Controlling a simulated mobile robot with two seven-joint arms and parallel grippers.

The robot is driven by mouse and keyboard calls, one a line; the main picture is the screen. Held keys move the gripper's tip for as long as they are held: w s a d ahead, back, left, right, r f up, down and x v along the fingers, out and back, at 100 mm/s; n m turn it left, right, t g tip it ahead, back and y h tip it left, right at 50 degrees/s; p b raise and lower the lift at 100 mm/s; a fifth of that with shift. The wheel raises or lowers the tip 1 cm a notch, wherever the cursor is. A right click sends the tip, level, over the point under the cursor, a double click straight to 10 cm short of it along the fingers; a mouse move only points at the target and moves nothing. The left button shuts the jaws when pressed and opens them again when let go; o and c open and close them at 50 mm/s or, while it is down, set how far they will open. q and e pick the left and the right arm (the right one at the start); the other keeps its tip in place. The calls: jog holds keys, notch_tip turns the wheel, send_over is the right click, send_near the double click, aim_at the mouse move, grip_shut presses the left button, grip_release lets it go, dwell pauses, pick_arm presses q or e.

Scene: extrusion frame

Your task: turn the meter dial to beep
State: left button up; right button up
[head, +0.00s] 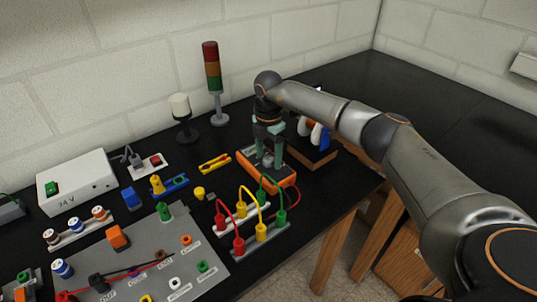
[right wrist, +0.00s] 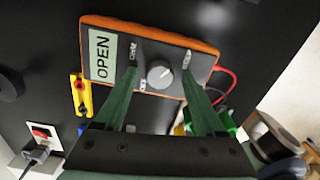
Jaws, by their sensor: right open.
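The meter (head: 284,178) is an orange-edged grey box lying on the black bench. In the right wrist view the meter (right wrist: 205,50) has a display (right wrist: 102,56) reading OPEN and a round grey dial (right wrist: 160,74) with small labels around it, too small to read surely. My right gripper (head: 268,158) points down over the meter. Its green fingers are open, one on each side of the dial, as the right wrist view (right wrist: 159,82) shows; I cannot tell whether they touch it. Which label the dial points to is unclear. My left gripper is out of view.
Red, yellow and green leads (head: 262,215) arch up just in front of the meter. A stack light (head: 212,75) and a white-topped lamp (head: 180,105) stand behind. A grey terminal panel (head: 150,240) lies front left.

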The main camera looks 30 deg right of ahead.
aim_at(269, 159)
notch_tip(269, 159, up, 13)
jog(key=b, duration=0.1)
jog(key=shift+f+b, duration=0.2)
jog(key=shift+b, duration=0.2)
jog(key=shift+s+f, duration=0.1)
dwell(0.5)
